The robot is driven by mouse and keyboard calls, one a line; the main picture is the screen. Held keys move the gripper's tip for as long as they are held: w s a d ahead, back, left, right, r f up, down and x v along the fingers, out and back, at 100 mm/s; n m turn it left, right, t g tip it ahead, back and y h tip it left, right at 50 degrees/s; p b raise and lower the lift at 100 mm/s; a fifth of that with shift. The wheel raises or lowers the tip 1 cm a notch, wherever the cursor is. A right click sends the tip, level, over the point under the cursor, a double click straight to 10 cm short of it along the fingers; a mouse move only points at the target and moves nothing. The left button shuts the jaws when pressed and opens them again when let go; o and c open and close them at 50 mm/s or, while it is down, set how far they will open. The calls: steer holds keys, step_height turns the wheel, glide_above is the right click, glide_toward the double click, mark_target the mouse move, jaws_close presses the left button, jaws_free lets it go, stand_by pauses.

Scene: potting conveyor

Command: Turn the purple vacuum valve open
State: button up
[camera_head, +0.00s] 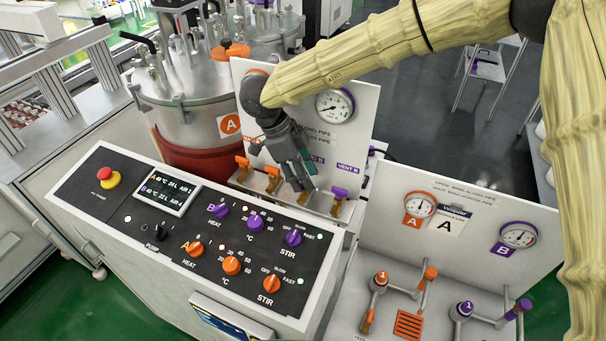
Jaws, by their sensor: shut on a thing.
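My gripper (298,180) is low in front of the white valve panel (352,112), behind the control console. It points down, with its fingers shut on the purple vacuum valve below a partly covered purple label (318,159) ending in "C B". The fingers hide that valve's handle, so I cannot tell its angle. To the right, a separate purple valve handle (340,192) sits under the "VENT B" label (347,168), apart from my fingers.
Orange valve handles (272,170) stand just left of my gripper. A gauge (334,106) is on the panel above. The console (180,235) with knobs is in front. A metal tank (195,100) stands at left, and another panel (460,235) with valves at right.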

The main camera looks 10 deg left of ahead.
steer(key=shift+m+g, duration=0.3)
steer(key=shift+m, duration=0.3)
steer(key=o, duration=1)
steer(key=shift+r, duration=0.1)
steer(key=v, duration=1.2)
steer(key=shift+a, duration=0.1)
